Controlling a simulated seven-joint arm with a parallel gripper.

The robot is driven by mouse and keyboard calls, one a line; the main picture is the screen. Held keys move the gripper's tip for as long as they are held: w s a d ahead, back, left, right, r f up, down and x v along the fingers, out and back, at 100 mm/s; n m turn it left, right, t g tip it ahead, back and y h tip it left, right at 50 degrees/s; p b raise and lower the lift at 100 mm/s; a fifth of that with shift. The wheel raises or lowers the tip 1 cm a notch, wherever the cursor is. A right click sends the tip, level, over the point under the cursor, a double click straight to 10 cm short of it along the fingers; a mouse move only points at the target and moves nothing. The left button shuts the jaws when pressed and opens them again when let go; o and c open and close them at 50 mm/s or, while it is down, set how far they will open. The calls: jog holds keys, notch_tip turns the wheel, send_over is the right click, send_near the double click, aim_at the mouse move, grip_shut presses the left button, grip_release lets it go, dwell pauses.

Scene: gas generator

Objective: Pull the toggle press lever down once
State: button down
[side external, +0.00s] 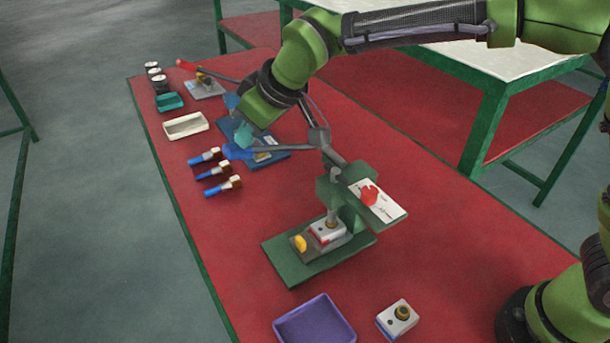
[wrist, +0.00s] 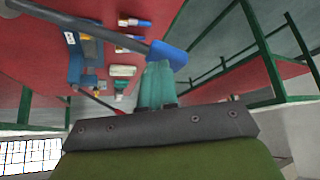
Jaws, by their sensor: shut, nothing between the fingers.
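The toggle press (side external: 350,215) is dark green and stands on a green base plate in the middle of the red table. Its grey lever (side external: 285,148) reaches left from the top linkage, roughly level, and ends in a blue handle (side external: 236,152). My gripper (side external: 243,137) is shut and empty, with its teal fingers just above or against the handle; I cannot tell whether they touch. In the wrist view the shut fingers (wrist: 157,85) point at the blue handle (wrist: 168,55). A white-and-red block (side external: 327,230) sits under the press ram.
Bare table lies right of the press.

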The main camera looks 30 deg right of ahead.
jog(key=shift+a+f, duration=0.15)
jog(key=shift+f, duration=0.35)
jog(key=shift+a+f, duration=0.15)
jog(key=shift+f, duration=0.35)
jog(key=shift+f, duration=0.25)
jog(key=shift+r, duration=0.15)
jog(key=shift+r, duration=2.5)
